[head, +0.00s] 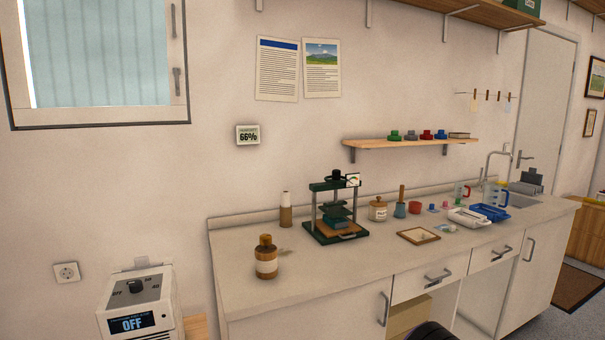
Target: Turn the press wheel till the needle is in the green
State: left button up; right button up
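A dark green press (314,207) stands upright on the counter, left of its middle. A small dark wheel or knob (337,174) sits on top of its frame. A small pale gauge (352,180) is at the top right of the press. It carries a bit of green, but its needle is too small to read. Neither of my grippers is in view, and nothing touches the press.
The counter (285,285) is bare at its front left. A brown bottle (266,258), a brown and white bottle (286,211) and a lidded jar (377,209) stand around the press. A wooden frame (418,236) and blue tray (490,212) lie further right. A shelf (400,144) hangs above.

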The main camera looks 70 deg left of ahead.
aim_at(335, 176)
jog(key=z, duration=0.05)
jog(key=k, duration=0.25)
jog(key=u, duration=1.05)
